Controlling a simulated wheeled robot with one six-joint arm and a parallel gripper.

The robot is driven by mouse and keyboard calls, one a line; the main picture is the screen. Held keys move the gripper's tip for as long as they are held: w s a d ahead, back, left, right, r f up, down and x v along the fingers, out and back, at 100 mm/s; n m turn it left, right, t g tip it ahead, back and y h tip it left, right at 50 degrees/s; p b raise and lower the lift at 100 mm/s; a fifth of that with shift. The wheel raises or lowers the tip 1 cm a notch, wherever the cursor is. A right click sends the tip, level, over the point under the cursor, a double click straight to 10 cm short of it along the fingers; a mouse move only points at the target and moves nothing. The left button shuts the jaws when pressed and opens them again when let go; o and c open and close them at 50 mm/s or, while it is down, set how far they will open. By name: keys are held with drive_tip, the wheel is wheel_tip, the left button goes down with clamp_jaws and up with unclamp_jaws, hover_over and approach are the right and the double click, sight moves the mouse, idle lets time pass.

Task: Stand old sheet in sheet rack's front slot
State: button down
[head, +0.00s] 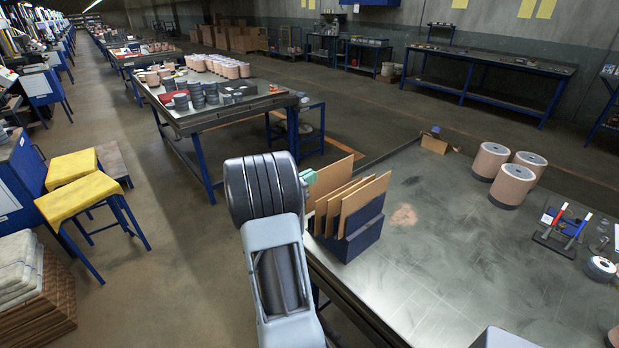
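The dark blue sheet rack (362,232) stands at the near left edge of the grey table, partly behind my arm. Several thin brown sheets stand upright in or beside it. The rightmost sheet (366,198) leans slightly in the rack, with another sheet close to its left. The leftmost sheet (332,175) rises a little higher, and its lower part is hidden. I cannot tell which one is the old sheet. My gripper (308,178) shows only as a small pale green part beside the leftmost sheet. My arm hides the rest, so its grip is unclear.
Several pale cylinders (490,161) stand at the table's back right. A small rack with red and blue handled tools (563,227) and a white-topped disc (600,268) are at the right. The table middle (450,240) is clear. Yellow stools (82,199) stand left.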

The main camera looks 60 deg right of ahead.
sight(309, 201)
drive_tip(key=shift+f+b, duration=3.6)
drive_tip(key=shift+f, duration=1.05)
drive_tip(key=c, duration=1.3)
unclamp_jaws()
drive_tip(key=shift+o, duration=0.2)
drive_tip(key=b+v, duration=0.1)
drive_tip(key=v, duration=1.2)
drive_tip(key=shift+w+a+b, duration=0.2)
drive_tip(key=shift+a+b, duration=0.15)
drive_tip(key=shift+b, duration=0.05)
